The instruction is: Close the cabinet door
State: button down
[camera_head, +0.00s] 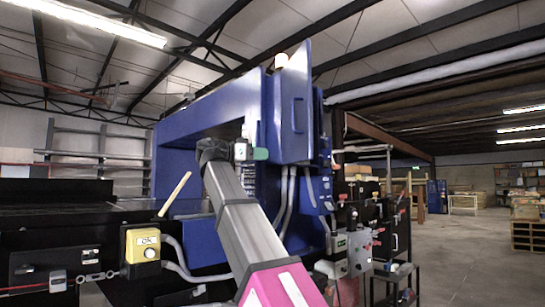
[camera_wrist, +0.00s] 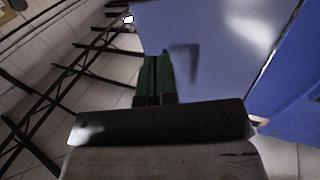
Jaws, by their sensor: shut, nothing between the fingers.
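The blue cabinet door (camera_head: 293,85) is on the upper part of the large blue machine, near the middle of the head view. It carries a small dark handle (camera_head: 297,115). The door appears to stand out from the cabinet; how far is hard to tell. In the wrist view a broad blue panel (camera_wrist: 220,50) fills the upper middle, with a dark, handle-like shape on it. The fingers also show in the wrist view (camera_wrist: 154,75). Contact with the door cannot be told.
A yellow control box (camera_head: 142,246) and a tan stick-like lever (camera_head: 175,193) are at the left by the dark conveyor (camera_head: 60,222). Grey conduits run below the door. Control boxes (camera_head: 358,245) stand at right. Open floor (camera_head: 480,265) lies farther right.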

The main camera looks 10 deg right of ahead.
aim_at(303, 155)
jog(key=d, duration=0.4)
jog(key=w+d, duration=0.1)
jog(key=d, duration=0.3)
jog(key=w+d, duration=0.1)
jog(key=d, duration=0.3)
jog(key=shift+w+d, duration=0.15)
jog(key=shift+w, duration=0.05)
jog(key=shift+d, duration=0.15)
